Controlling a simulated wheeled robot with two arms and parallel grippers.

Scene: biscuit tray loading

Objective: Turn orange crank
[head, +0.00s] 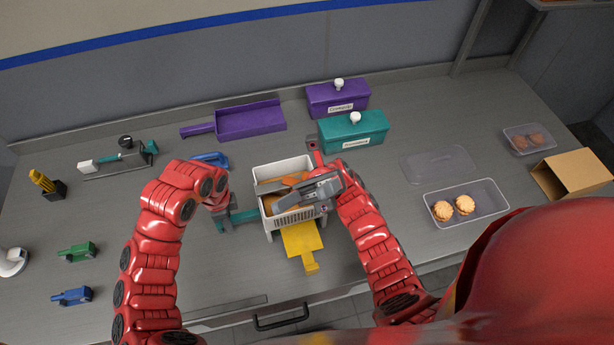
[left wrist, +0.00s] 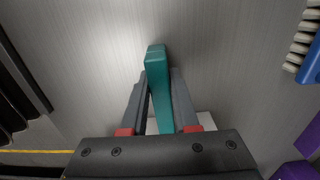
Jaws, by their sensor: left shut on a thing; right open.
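A white slotted basket (head: 292,219) stands in the middle of the bench. Orange-brown pieces (head: 273,188) show inside it, partly hidden by my right gripper; I cannot tell whether one is the orange crank. My right gripper (head: 292,198) is open over the basket. My left gripper (head: 224,217) is left of the basket, shut on a teal handle (head: 243,215). In the left wrist view the teal handle (left wrist: 158,75) runs between the two fingers. A small red-orange part (head: 318,157) shows behind my right gripper, mostly hidden.
A yellow paddle (head: 301,240) lies in front of the basket. Purple (head: 338,99) and teal (head: 353,134) lidded boxes and a purple scoop (head: 252,120) stand behind. A clear tray with biscuits (head: 482,209) and a cardboard box (head: 573,175) are right. A blue brush (head: 211,158) lies behind my left gripper.

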